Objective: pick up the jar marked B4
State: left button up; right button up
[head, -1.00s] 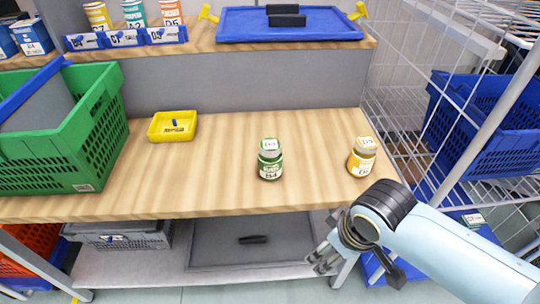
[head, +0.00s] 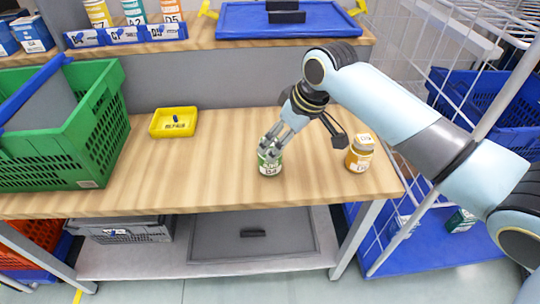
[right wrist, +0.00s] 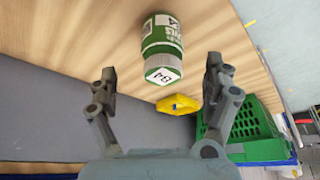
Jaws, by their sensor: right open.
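The green jar marked B4 (head: 270,163) stands upright on the wooden table, a little right of its middle. In the right wrist view the fingers of the gripper (right wrist: 160,80) are spread wide, with nothing between the tips. My left gripper is in neither view.
A small yellow bin (head: 174,122) and a green crate (head: 100,125) are on the left. A shelf (head: 390,38) with a blue tray (head: 340,22) runs behind. The front table strip is clear.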

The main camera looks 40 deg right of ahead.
jog(key=b+x, duration=0.1)
jog(key=x, duration=0.8)
jog(key=shift+a, duration=0.1)
jog(key=c, duration=1.6)
